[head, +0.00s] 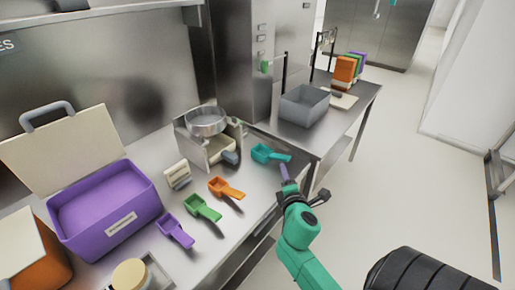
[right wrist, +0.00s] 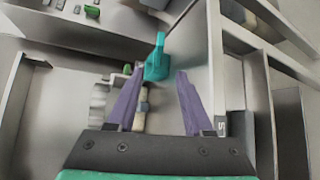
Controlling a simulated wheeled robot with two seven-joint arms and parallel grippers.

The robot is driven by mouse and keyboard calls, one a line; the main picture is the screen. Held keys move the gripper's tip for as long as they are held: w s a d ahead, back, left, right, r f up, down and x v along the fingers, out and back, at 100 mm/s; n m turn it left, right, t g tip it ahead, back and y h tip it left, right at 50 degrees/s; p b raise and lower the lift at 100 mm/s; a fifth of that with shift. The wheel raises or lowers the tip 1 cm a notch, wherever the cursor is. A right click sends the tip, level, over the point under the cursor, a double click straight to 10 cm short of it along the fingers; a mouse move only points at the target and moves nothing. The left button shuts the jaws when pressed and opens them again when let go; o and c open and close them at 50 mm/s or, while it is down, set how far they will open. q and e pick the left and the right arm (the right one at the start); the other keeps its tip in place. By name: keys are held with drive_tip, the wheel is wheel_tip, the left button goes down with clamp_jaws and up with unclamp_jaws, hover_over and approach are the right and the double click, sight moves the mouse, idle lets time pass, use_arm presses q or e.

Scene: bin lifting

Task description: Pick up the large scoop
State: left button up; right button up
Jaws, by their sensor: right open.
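Several scoops lie in a row on the steel counter (head: 243,222): a purple scoop (head: 175,231), a green scoop (head: 203,208), an orange scoop (head: 226,188) and a teal scoop (head: 267,154). The teal one, farthest along the row, looks the largest. My right gripper (head: 284,173) is near the counter's edge, close to the teal scoop's handle end. In the right wrist view its purple fingers (right wrist: 160,78) are open and empty. The teal scoop (right wrist: 156,62) shows ahead, between the fingertips, apparently not held. My left gripper is out of view.
A purple bin (head: 105,210) with an open lid stands at left. A scale-like stand with a round sieve (head: 206,120) is behind the scoops. A grey tub (head: 304,105) sits on the farther table. Open floor (head: 385,165) lies to the right.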

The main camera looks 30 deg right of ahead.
sight(281, 160)
drive_tip(key=x, duration=0.6)
drive_tip(key=shift+s+d+r+p, duration=0.15)
drive_tip(key=shift+d+p, duration=0.15)
drive_tip(key=shift+p, duration=0.05)
drive_tip(key=x, duration=0.7)
drive_tip(key=shift+w, duration=0.35)
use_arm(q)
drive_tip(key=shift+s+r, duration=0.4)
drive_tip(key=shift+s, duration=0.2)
use_arm(e)
drive_tip(key=shift+s+a, duration=0.1)
clamp_jaws()
